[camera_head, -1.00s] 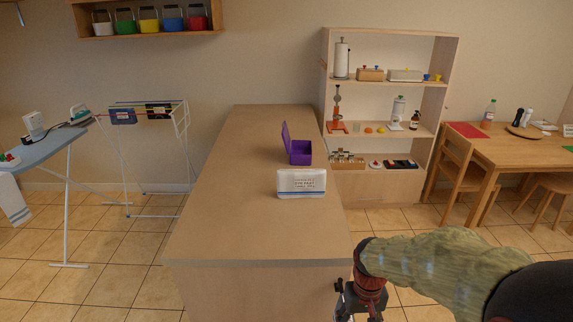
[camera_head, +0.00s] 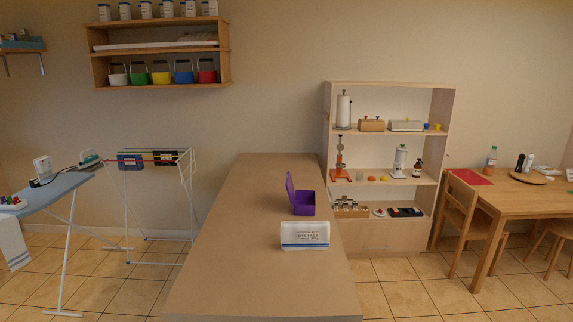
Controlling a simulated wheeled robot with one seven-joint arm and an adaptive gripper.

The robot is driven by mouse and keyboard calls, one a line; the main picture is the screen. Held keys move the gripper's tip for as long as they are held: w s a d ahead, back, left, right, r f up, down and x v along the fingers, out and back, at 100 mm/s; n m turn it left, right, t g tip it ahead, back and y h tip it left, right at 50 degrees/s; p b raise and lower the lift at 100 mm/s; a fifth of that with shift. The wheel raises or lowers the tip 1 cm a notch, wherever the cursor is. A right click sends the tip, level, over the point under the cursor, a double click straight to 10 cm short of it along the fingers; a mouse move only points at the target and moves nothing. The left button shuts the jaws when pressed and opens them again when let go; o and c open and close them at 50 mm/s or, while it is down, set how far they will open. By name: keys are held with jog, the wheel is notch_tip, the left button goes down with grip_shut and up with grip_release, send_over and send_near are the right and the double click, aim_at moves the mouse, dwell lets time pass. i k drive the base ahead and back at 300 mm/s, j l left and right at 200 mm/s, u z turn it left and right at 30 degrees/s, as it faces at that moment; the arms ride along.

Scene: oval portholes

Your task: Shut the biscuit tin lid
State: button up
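A purple tin (camera_head: 304,208) stands on the long tan counter (camera_head: 240,215), near its right edge. Its purple lid (camera_head: 291,189) stands open, raised at the tin's left side. In front of the tin, nearer to me, is a white box (camera_head: 305,236) with a blue stripe and small lettering I cannot read. A small gap of counter seems to lie between the box and the tin. My gripper is not in view.
A wooden shelf unit (camera_head: 325,215) stands behind the counter to the right. A table (camera_head: 520,206) and a chair (camera_head: 460,210) are at the far right, a drying rack (camera_head: 190,195) and ironing board (camera_head: 55,190) at left. Most of the counter top is clear.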

aim_at(289, 185)
jog(key=i+j+z, duration=0.2)
jog(key=i+j, duration=0.2)
jog(key=i+j+z, duration=0.15)
jog(key=i+j, duration=0.2)
jog(key=j, duration=0.15)
jog(key=i+j+z, duration=0.2)
jog(key=j, duration=0.3)
jog(key=i, duration=0.1)
